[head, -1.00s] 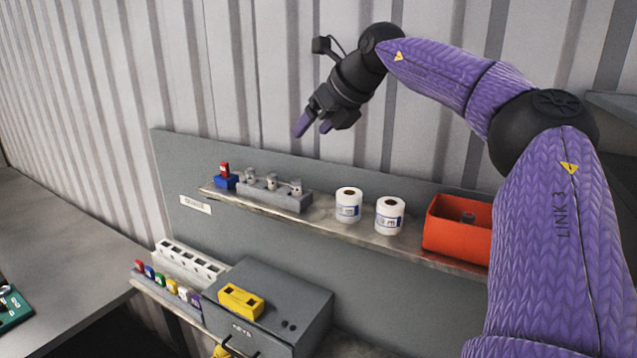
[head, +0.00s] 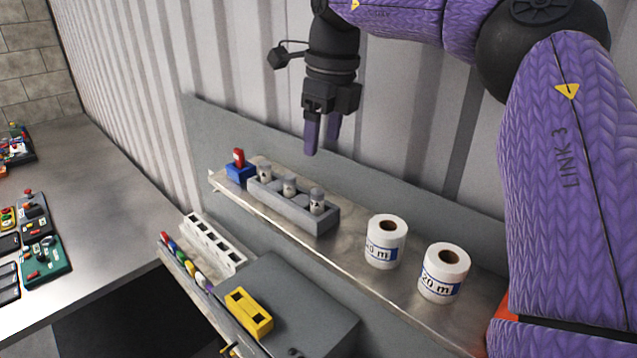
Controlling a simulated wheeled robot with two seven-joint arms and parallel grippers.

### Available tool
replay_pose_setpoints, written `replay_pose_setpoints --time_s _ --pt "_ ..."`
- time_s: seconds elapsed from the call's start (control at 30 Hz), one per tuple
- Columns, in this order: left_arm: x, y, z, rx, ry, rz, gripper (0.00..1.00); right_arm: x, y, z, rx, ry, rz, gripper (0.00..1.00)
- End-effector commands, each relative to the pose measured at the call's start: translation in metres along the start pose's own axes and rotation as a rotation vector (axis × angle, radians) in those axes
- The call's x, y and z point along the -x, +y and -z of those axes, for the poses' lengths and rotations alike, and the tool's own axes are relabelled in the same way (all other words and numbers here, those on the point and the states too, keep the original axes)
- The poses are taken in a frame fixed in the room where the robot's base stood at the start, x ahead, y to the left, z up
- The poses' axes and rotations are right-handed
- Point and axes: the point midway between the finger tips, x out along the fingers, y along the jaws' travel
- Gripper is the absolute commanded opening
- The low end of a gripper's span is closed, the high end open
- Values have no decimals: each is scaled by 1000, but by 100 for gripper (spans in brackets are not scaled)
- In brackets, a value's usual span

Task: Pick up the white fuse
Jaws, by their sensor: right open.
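The white fuse (head: 200,278) stands in a row of coloured fuses on the lower shelf at the lower left, between a yellow fuse (head: 190,268) and a purple fuse (head: 209,287). It is small in this view, and its lower part is hard to make out. My right gripper (head: 322,148) is open and empty, its purple fingers pointing down. It hangs above the upper shelf, behind a grey holder (head: 290,210) with several grey cylinders, well up and to the right of the white fuse. My left gripper is not in view.
A white slotted block (head: 212,242) stands behind the fuse row. A grey box (head: 300,300) carries a yellow block (head: 248,311) beside it. The upper shelf (head: 345,250) juts out with two white rolls and a red fuse in a blue base (head: 240,172). A bench (head: 110,200) lies left.

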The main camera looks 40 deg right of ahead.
Motion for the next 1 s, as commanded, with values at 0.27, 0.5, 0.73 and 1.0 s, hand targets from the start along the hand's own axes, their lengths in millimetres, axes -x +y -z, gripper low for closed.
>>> replay_pose_setpoints --time_s 0.27,0.5,0.73,1.0 --pt "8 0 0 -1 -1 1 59 -46 2 1 1 3 -4 74" --pt "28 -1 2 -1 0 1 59 -89 8 3 -2 1 -2 74" --pt "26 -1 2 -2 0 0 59 -96 7 3 -2 -2 0 74" --pt "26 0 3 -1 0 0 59 -95 7 3 -1 -2 0 21"
